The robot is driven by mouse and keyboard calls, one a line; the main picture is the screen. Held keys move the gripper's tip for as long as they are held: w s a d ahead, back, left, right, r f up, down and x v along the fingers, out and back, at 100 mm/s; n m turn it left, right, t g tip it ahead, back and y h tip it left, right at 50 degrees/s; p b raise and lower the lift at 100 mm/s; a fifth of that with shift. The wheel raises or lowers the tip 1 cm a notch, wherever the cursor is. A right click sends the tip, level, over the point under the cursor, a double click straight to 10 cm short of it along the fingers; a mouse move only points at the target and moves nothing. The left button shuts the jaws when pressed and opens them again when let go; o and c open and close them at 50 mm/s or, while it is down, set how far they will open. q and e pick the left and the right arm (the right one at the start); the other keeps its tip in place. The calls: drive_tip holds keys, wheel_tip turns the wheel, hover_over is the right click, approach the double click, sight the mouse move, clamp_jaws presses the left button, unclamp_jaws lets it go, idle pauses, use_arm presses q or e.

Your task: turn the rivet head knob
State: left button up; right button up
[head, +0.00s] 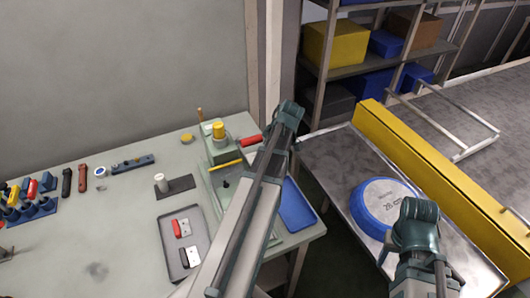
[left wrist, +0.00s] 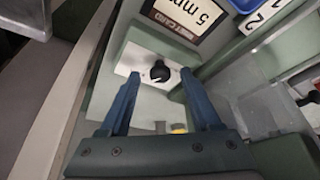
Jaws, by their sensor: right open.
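A black knob (left wrist: 160,71) shows in the left wrist view on a pale plate of a green machine, under a sign reading 5 mm. My left gripper (left wrist: 163,84) is open in that view. Its two blue fingers stand apart, one on each side of the knob in the picture; I cannot tell whether they touch it. In the head view a small black part (head: 226,184) shows on the green bench machine (head: 215,157), beside my left arm. The left fingers are hidden there. My right gripper (head: 440,275) is low at the right, open, its fingertips hard to make out.
The bench (head: 120,230) holds a grey tray (head: 172,244) with red and white parts, a blue tray (head: 297,207) and several tools. The front left bench is mostly clear.

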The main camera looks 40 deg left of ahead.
use_arm(q)
drive_tip(key=s+p+v, duration=0.1)
drive_tip(key=p+v, duration=1.1)
drive_tip(key=v, duration=0.1)
drive_tip(key=shift+w+r+p, duration=0.35)
drive_tip(key=shift+w+r, duration=0.1)
